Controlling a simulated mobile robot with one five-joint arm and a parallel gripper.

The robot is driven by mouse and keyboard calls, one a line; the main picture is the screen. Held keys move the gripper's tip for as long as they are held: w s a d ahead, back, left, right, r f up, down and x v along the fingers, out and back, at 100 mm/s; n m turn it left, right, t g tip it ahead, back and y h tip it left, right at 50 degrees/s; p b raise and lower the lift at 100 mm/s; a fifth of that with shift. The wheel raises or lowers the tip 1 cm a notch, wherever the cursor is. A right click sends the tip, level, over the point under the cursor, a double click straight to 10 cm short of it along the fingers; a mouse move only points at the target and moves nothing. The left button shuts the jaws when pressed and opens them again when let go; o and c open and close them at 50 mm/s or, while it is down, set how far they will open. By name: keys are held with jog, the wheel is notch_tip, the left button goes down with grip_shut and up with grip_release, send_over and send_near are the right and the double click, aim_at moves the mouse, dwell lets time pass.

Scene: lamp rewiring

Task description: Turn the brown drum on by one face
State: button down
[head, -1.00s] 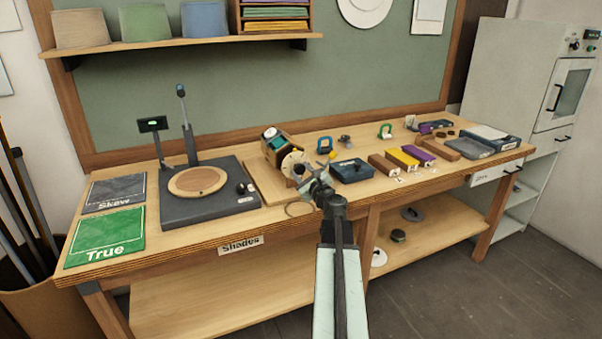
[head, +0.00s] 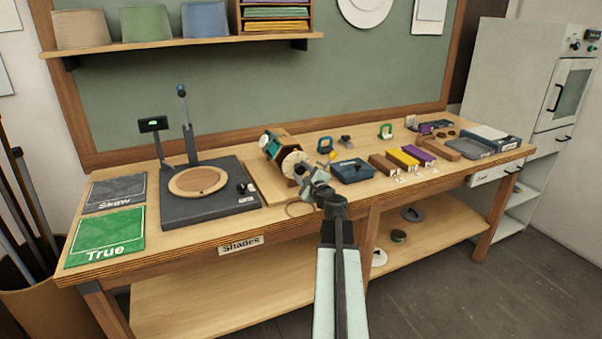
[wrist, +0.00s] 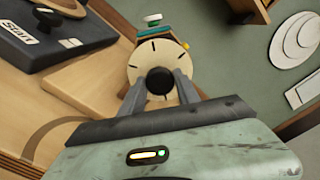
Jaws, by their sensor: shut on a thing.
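The brown drum (head: 285,139) stands toward the back of the bench, with teal and brown faces showing. A cream marked disc (head: 294,162) is on its near end. In the wrist view the disc (wrist: 141,61) shows dark tick marks, with a black knob (wrist: 160,81) at its centre. My gripper (wrist: 164,88) is shut on this knob, one finger on each side. Only a little of the drum (wrist: 150,40) shows behind the disc. In the head view my gripper (head: 304,172) is at the disc's front and hides the knob.
A dark turntable base (head: 208,205) is left of the drum. A blue tray (head: 351,171) and brown, yellow and purple blocks (head: 403,157) are to the right. A green mat (head: 105,237) lies at the front left. Bare wood lies along the front edge.

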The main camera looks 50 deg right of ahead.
jog(key=shift+w+n, duration=0.1)
jog(key=shift+n, duration=0.3)
dwell(0.4)
jog(key=c, duration=0.9)
grip_release()
jog(key=v, duration=0.7)
jog(key=shift+s+a, duration=0.15)
jog(key=shift+s, duration=0.2)
